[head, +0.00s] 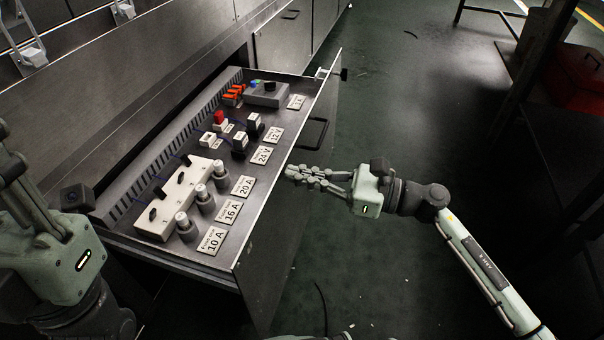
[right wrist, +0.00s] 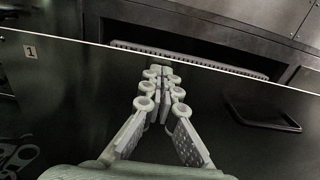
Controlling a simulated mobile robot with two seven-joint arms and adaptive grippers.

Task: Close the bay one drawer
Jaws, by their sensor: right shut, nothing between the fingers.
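The drawer (head: 216,262) is pulled out from the dark metal cabinet, its inside full of electrical parts. Its front panel (head: 283,225) has a black handle (head: 316,134) on the outer face. In the right wrist view the panel (right wrist: 70,100) fills the middle, with a "1" label (right wrist: 30,51) and the handle (right wrist: 262,110). My right gripper (head: 290,172) is shut and empty, its fingertips at the panel's outer face, nearer me than the handle. I cannot tell if they touch it. My left gripper (head: 8,165) is at the left edge, partly cut off.
The drawer holds a white fuse block (head: 180,200), grey cylinders (head: 205,200), a red button (head: 219,117), a grey box (head: 267,94) and rating labels (head: 212,240). Open green floor (head: 410,110) lies right of the drawer. A red box (head: 580,80) stands far right.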

